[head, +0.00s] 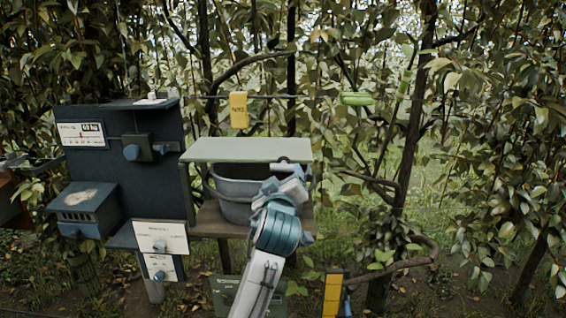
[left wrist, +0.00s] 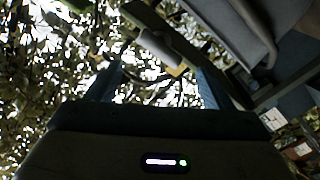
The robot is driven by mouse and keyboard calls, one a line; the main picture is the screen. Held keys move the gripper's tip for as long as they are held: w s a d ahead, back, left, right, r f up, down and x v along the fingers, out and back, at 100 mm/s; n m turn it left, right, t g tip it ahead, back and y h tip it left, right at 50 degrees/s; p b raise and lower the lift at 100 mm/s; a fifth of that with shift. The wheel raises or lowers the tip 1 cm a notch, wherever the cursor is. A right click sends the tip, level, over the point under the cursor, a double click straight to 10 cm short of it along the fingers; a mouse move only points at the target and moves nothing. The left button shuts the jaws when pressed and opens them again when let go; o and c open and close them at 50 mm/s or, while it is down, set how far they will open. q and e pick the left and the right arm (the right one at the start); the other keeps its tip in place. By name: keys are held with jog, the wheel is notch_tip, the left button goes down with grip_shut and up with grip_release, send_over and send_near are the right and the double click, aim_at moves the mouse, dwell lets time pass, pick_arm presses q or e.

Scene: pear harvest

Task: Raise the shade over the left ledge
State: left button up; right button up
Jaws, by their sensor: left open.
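The shade is a flat grey-green panel (head: 240,150) that lies roughly level over a grey tub (head: 235,190) on a wooden ledge (head: 215,222). A pale bar-shaped handle (head: 282,162) shows at the shade's front edge, right of its middle. My left gripper (head: 287,176) is just below and in front of this edge, covering part of the tub. In the left wrist view my left gripper (left wrist: 158,78) is open, and the pale handle (left wrist: 160,46) shows beyond and between its fingertips. I cannot tell whether they touch. My right gripper is not in view.
A blue-grey box (head: 86,205) is below the dial. A yellow tag (head: 239,110) hangs behind the shade. Branches and leaves fill the right side.

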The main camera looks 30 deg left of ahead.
aim_at(283, 162)
pick_arm(q)
jog(key=p+x, duration=0.3)
jog(key=x, duration=0.6)
jog(key=shift+w+a+p, duration=0.2)
jog(key=shift+w+p, duration=0.25)
jog(key=shift+w, duration=0.1)
jog(key=shift+w+a+f, duration=0.1)
jog(key=shift+a+f, duration=0.05)
jog(key=c, duration=1.2)
jog(key=shift+o, duration=0.2)
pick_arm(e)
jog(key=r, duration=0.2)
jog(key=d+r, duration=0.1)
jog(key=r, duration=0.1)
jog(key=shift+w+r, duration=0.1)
